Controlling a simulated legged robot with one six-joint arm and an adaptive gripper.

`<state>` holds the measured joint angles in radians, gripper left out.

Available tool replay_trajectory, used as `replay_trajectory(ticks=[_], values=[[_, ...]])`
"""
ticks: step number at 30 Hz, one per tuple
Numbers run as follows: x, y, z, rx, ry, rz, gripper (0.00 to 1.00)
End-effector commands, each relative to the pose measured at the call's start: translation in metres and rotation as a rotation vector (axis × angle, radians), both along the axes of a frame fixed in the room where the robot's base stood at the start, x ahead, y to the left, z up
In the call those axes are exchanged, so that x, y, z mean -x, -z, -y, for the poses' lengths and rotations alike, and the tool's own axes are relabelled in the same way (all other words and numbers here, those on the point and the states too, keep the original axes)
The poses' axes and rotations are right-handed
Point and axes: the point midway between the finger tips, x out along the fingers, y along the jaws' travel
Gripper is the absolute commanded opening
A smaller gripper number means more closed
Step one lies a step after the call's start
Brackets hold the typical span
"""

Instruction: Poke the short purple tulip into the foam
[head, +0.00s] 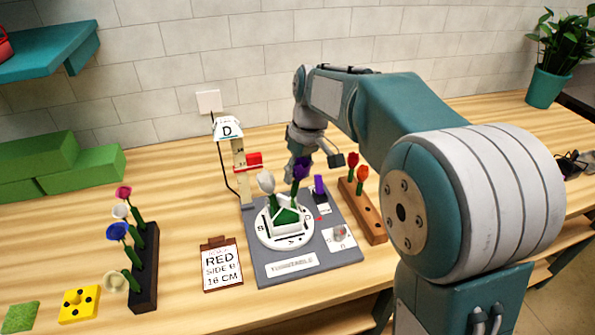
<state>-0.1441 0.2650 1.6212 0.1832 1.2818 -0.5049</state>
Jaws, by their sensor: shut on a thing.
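The purple tulip (301,170) is at my gripper (306,163), above the turntable. My gripper is shut on it, though the fingers are small and partly hidden in the head view. Its short stem runs down toward the green foam (287,217); I cannot tell whether the tip touches the foam. The foam sits in a white holder on the round white turntable disc (266,236), which carries letters around its rim. A white tulip (266,184) stands upright at the foam's left side.
A post with a red slider (254,159) and "D" sign stands behind left. A dark rack (145,268) of several flowers is left, a wooden rack (367,218) with red and orange tulips right. A card (222,265) reads "RED SIDE B 16 CM".

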Motion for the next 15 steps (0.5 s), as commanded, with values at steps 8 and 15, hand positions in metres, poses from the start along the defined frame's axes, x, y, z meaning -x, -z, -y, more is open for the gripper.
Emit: replay_trajectory(ticks=[8,15], values=[[0.0001,0.0008,-0.0001,0.001,0.0,-0.001,0.29],[0.0003,0.0038,-0.0004,0.0,0.0,-0.001,0.29]])
